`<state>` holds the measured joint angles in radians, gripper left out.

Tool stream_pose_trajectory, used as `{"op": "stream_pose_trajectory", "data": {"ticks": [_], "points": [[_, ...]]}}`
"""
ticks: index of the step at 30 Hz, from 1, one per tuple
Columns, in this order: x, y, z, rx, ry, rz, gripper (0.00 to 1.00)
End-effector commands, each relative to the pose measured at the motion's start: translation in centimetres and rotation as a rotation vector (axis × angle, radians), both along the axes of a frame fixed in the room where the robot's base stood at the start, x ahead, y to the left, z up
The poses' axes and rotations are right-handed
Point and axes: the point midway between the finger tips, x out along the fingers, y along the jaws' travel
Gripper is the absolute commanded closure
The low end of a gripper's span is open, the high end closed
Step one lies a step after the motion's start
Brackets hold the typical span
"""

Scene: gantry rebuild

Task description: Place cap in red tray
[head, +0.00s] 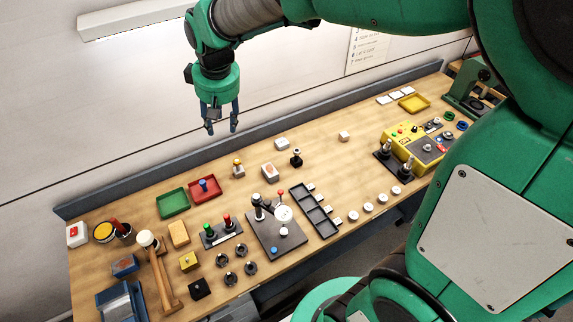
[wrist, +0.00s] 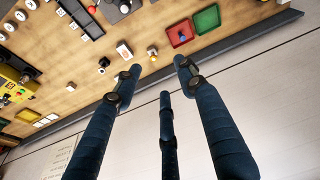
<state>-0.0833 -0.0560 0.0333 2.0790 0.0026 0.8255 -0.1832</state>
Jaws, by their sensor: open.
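The red tray (head: 212,194) lies at the back left of the bench, right beside a green tray (head: 173,203). A small blue piece (head: 203,185) stands inside the red tray; whether it is the cap I cannot tell. The red tray also shows in the wrist view (wrist: 173,33), with the blue piece in it. Several round white pieces (head: 368,207) sit along the front edge; they too might be caps. My gripper (head: 221,128) is open and empty, fingers down, in the air beyond the bench's back edge. Its spread fingers also show in the wrist view (wrist: 154,76).
A gauge stand (head: 268,232) and a black compartment rack (head: 320,216) stand mid-bench. A hammer (head: 160,275) and blocks crowd the left. A yellow box (head: 415,145) and yellow tray (head: 413,104) are at the right. The back middle has bare wood.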

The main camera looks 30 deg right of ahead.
Motion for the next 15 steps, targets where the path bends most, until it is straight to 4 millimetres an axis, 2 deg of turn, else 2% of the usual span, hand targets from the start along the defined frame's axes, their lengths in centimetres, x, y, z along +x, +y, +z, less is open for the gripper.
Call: {"op": "stream_pose_trajectory", "data": {"ticks": [1,6,15], "points": [[-1.3,-0.3,1.0,0.003,-0.014,-0.011,0.59],[-5.4,-1.3,3.2,0.013,-0.049,-0.049,0.59],[-12.6,-2.8,5.7,0.032,-0.109,-0.116,0.59]]}}
